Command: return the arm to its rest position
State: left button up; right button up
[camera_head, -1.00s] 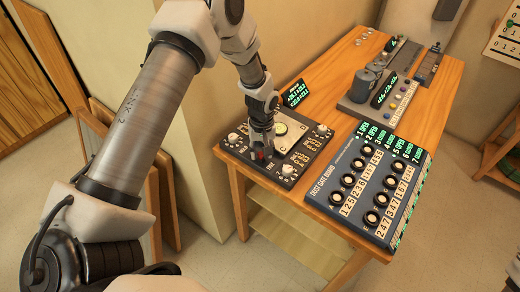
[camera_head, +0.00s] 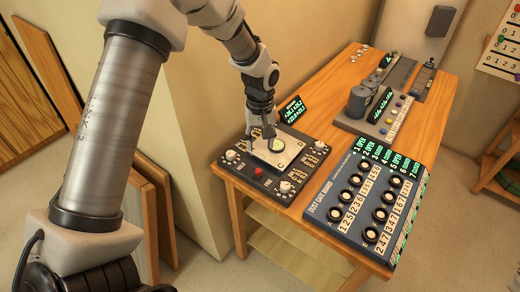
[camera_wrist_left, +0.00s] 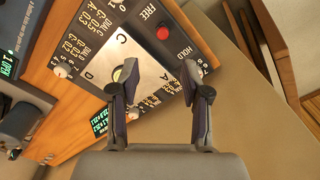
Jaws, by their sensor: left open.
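My left gripper (camera_head: 262,138) comes in from the left in the head view, fingers pointing down over a black control panel (camera_head: 262,184). In the left wrist view my left gripper (camera_wrist_left: 160,80) has its two fingers apart with nothing between them. The panel (camera_wrist_left: 130,14) lies beyond the fingertips there, with a silver plate (camera_wrist_left: 110,62), white knobs and a red button (camera_wrist_left: 163,33). The red button also shows clear of the fingers in the head view (camera_head: 258,172). My right gripper is not in view.
The panel sits on a wooden table (camera_head: 325,80). To its right is a blue dust gate board (camera_head: 345,215) with several black knobs. A small green display (camera_head: 292,108) stands behind the panel. Grey canisters (camera_head: 360,100) stand farther back. A beige wall (camera_head: 215,100) rises left of the table.

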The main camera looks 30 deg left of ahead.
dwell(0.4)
pick_arm(q)
jog(key=s+d+f+g+b, duration=0.35)
jog(key=s+f, duration=1.05)
jog(key=f, duration=0.5)
jog(key=s+d+f+m+b, duration=0.1)
jog(key=s+f+m, duration=0.15)
jog(key=s, duration=0.35)
jog(key=s+d+f+m, duration=0.1)
jog(key=s+d+f, duration=0.1)
jog(key=s+f, duration=0.3)
jog(key=s+d+f+m+b, duration=0.1)
jog(key=s+f+m, duration=0.1)
jog(key=s, duration=0.6)
jog(key=w+t, duration=0.1)
jog(key=w+m+t, duration=0.1)
jog(key=w, duration=0.1)
jog(key=w+m+t, duration=0.1)
jog(key=shift+w+a+r+t, duration=0.25)
jog(key=shift+a+r, duration=0.1)
jog(key=shift+r, duration=0.05)
